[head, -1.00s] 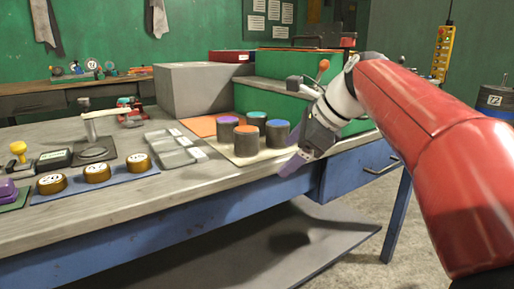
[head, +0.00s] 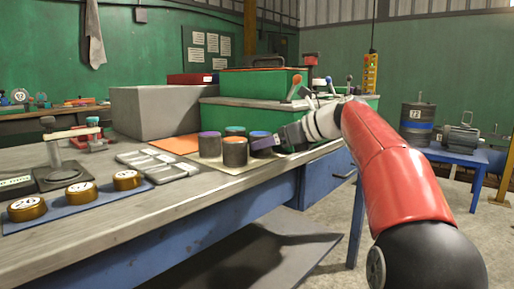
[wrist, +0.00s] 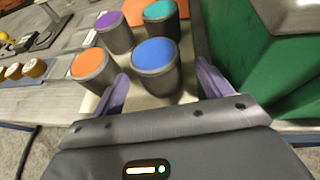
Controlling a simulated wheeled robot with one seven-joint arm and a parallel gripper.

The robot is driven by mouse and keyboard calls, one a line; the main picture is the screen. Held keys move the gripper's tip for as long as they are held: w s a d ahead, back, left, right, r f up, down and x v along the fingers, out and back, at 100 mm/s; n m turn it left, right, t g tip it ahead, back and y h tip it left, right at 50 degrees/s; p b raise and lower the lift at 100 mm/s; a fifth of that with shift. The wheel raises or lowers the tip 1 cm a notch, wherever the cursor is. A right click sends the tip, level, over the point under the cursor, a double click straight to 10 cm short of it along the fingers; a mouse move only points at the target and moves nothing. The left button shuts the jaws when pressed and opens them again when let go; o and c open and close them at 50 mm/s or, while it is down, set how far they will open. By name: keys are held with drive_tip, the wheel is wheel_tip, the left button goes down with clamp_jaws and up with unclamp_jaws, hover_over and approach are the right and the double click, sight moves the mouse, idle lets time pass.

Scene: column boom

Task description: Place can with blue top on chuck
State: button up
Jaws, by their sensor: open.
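The can with the blue top (wrist: 155,68) is dark grey and stands upright at the near right of a group of cans; it also shows in the head view (head: 261,153). My gripper (wrist: 162,72) is open, its purple fingers at the left and right of this can's near side. In the head view my gripper (head: 270,142) reaches the can from the right and partly covers it. I cannot tell whether the fingers touch it. I cannot make out a chuck for certain in either view.
Beside it stand cans with orange (wrist: 90,66), purple (wrist: 113,34) and teal (wrist: 160,18) tops, close together on a pale mat (head: 228,164). A green machine body (wrist: 252,62) rises close to the right. A grey tray (head: 160,166) lies left.

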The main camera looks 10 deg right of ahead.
drive_tip(key=b+x, duration=0.1)
drive_tip(key=x, duration=0.4)
drive_tip(key=shift+f, duration=0.15)
drive_tip(key=c, duration=1.3)
